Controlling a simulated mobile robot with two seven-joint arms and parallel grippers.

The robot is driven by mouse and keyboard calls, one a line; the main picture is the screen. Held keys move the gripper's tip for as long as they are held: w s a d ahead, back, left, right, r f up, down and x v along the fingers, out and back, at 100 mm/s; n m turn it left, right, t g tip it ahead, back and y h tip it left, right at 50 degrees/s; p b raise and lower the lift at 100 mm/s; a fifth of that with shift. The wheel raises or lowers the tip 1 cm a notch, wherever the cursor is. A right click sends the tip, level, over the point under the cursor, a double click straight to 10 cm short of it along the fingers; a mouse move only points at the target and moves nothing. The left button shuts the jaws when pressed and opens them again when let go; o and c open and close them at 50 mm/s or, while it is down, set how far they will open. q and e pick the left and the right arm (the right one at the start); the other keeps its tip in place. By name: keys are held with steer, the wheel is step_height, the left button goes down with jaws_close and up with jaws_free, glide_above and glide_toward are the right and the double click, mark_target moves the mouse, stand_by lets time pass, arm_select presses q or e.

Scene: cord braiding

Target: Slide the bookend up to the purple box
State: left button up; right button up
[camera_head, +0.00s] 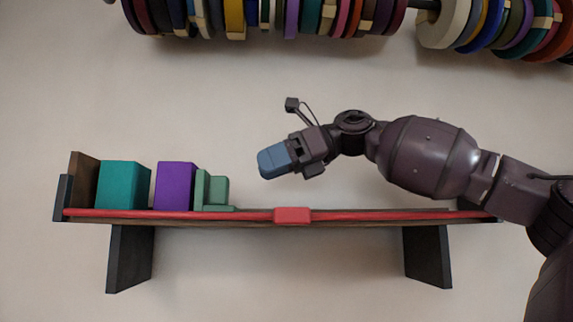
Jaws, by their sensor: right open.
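The purple box (174,187) stands on the left part of the shelf, to the right of a teal box. The pale green bookend (214,190) stands upright just right of the purple box, its low foot reaching right along the shelf. Its upright looks against the purple box or very close; I cannot tell if they touch. My right gripper (273,162), with a blue end, hangs above the shelf, up and to the right of the bookend, apart from it. It is open and holds nothing that I can make out. My left gripper is not in view.
The teal box (123,186) sits by the brown end board (83,181) at the shelf's left. A red strip with a red block (292,215) runs along the shelf's front edge. The shelf right of the bookend is clear. Colourful spools (290,18) hang above.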

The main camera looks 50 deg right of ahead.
steer(key=shift+v, duration=1.6)
